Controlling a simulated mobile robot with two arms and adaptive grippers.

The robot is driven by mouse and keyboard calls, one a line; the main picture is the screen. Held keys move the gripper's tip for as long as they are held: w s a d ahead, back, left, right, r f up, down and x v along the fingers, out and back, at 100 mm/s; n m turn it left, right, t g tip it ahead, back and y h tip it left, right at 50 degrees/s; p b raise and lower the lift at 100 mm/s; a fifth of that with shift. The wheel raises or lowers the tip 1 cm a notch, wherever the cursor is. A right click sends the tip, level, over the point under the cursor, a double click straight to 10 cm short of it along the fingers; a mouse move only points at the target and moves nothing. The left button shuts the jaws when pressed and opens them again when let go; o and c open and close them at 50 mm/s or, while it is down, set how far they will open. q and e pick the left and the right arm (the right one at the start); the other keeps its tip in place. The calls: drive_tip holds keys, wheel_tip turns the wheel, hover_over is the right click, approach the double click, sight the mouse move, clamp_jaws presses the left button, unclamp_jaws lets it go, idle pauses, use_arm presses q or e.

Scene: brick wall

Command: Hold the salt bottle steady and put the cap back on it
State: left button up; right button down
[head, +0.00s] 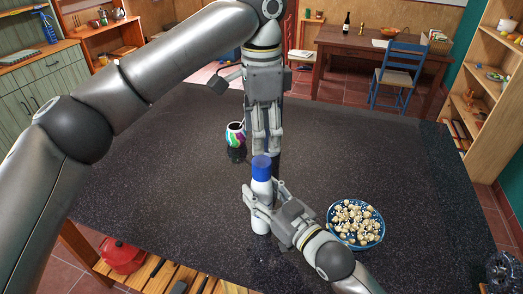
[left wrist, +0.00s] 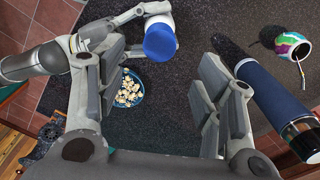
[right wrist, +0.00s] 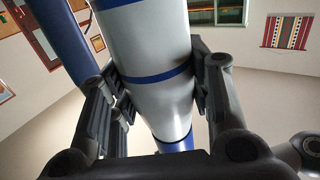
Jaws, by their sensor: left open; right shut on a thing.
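The salt bottle (head: 261,218) is white with blue bands and stands upright near the table's front edge. My right gripper (head: 263,192) is shut around its body; the right wrist view shows the bottle (right wrist: 148,65) between the fingers. The blue cap (head: 261,168) is at the bottle's top and looks upright; whether it is fully seated I cannot tell. It also shows in the left wrist view (left wrist: 160,42). My left gripper (head: 266,150) points down just behind and above the cap. It is open with nothing between its fingers.
A dark blue cylinder (left wrist: 265,100) stands close beside my left fingers, mostly hidden in the head view. A colourful cup with a straw (head: 235,134) is behind it. A blue bowl of popcorn-like pieces (head: 355,240) is at right. The dark table (head: 390,160) is otherwise clear.

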use_arm(q)
drive_tip(key=shift+r, duration=1.35)
use_arm(e)
drive_tip(key=c, duration=0.6)
unclamp_jaws()
drive_tip(key=shift+c, duration=0.2)
drive_tip(key=v, duration=1.2)
